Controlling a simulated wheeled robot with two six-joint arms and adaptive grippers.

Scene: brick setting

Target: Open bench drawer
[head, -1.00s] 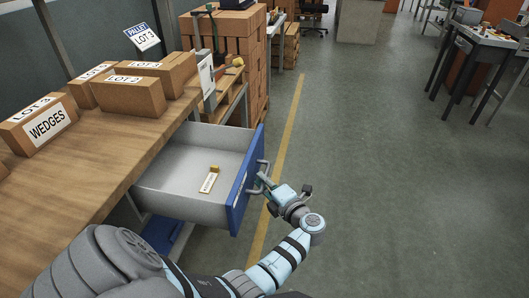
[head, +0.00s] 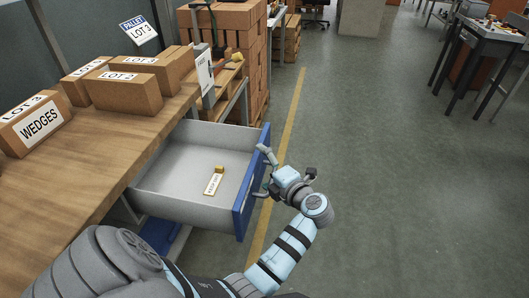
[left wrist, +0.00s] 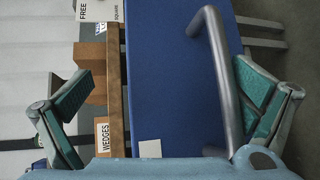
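The bench drawer (head: 165,190) stands far out from the workbench, with its grey inside showing. Its blue front (head: 247,190) faces right; in the left wrist view the front (left wrist: 172,80) fills the middle. The metal bar handle (left wrist: 222,75) is on that front. My left gripper (head: 262,171) is at the drawer front with its fingers spread wide. In the left wrist view, the left gripper (left wrist: 168,100) has the handle between its fingers, close to the right finger and not clamped. My right gripper is in neither view.
A small yellow block (head: 219,170) and a white label (head: 212,185) lie in the drawer. Cardboard boxes (head: 125,90) stand on the wooden bench (head: 90,160). A brick stack (head: 228,50) stands behind.

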